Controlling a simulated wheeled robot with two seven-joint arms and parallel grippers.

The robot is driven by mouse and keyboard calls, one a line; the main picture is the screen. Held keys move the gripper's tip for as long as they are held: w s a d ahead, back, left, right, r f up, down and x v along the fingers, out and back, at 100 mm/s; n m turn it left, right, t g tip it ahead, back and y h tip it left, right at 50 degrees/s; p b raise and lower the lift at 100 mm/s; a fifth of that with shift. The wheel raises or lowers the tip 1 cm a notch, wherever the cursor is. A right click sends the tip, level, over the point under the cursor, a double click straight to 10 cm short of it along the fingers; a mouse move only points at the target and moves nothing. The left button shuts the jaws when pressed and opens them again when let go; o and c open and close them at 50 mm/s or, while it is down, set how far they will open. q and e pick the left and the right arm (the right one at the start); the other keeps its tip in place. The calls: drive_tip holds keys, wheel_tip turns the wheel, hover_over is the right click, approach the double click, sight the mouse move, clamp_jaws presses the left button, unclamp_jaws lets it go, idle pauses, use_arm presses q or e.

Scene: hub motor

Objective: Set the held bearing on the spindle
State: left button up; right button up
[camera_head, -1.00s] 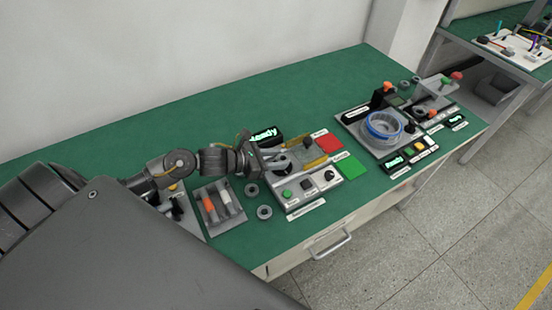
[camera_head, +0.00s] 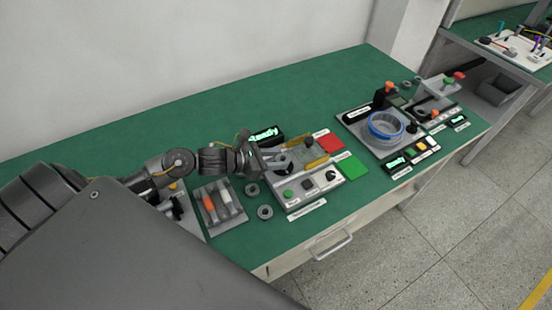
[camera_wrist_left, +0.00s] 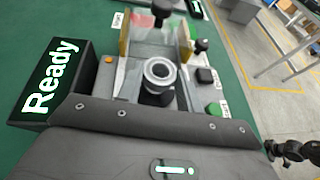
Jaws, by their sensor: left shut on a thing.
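My left gripper (camera_head: 283,160) reaches from the left over the grey tester fixture and is shut on a bearing. In the left wrist view the bearing (camera_wrist_left: 160,73) is a small light grey ring with an open centre, just beyond the gripper body. A dark round part (camera_wrist_left: 156,96) shows below the ring; I cannot tell whether it is the spindle or whether the bearing touches it. The fingertips are not clearly visible.
Two loose grey rings (camera_head: 265,212) lie on the green table beside the fixture. A lit Ready display (camera_wrist_left: 51,78) stands close to the gripper. A blue-ringed motor station (camera_head: 385,126) is at right.

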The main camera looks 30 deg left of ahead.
use_arm(q)
drive_tip(key=shift+b, duration=0.65)
idle(1.2)
drive_tip(key=shift+f+b, duration=1.05)
drive_tip(key=shift+b, duration=0.15)
idle(1.0)
idle(0.4)
drive_tip(key=o, duration=1.5)
drive_tip(key=shift+r, duration=0.1)
drive_tip(key=shift+r+p, duration=2)
drive_tip(key=shift+r, duration=1.45)
drive_tip(key=shift+d, duration=0.1)
